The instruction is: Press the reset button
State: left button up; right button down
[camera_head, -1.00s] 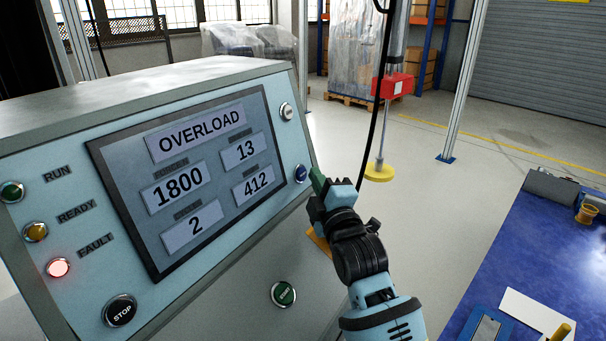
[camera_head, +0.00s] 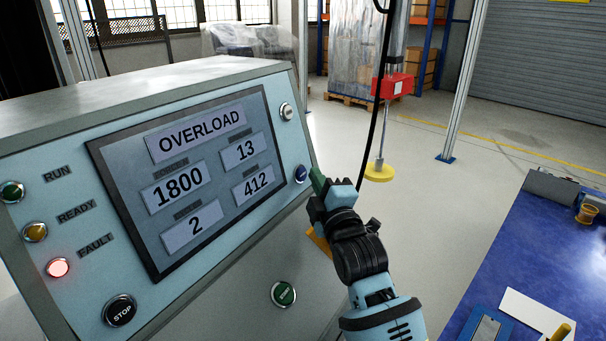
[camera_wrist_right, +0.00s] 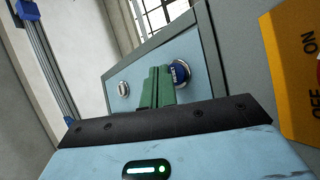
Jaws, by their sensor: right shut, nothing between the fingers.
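The control panel (camera_head: 60,215) shows "OVERLOAD" on its screen (camera_head: 195,180), and its FAULT lamp (camera_head: 58,267) glows red. A blue button (camera_head: 300,173) sits at the panel's right edge; its lettering is too small to read. My right gripper (camera_head: 316,178) is just right of this button, with its green fingers shut and empty. In the right wrist view the blue button (camera_wrist_right: 180,73) is just right of the green fingertips (camera_wrist_right: 158,75). I cannot tell whether they touch. My left gripper is not in view.
A white button (camera_head: 286,111) is above the blue one, a black STOP button (camera_head: 120,310) at lower left and a green button (camera_head: 283,294) below. An orange ON/OFF switch box (camera_wrist_right: 295,70) is close on the right. A blue table (camera_head: 540,250) stands at right.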

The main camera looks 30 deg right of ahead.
jog(key=shift+w, duration=0.1)
dwell(0.4)
jog(key=shift+w+a, duration=0.1)
jog(key=shift+w+a+f, duration=0.1)
jog(key=shift+w+a, duration=0.05)
jog(key=shift+w, duration=0.05)
jog(key=shift+w+a, duration=0.2)
jog(key=shift+w, duration=0.1)
dwell(0.8)
jog(key=shift+s+d+p, duration=0.1)
jog(key=shift+s+p, duration=0.05)
jog(key=shift+p, duration=0.3)
jog(key=shift+s+d+p, duration=0.3)
jog(key=shift+s+p, duration=0.2)
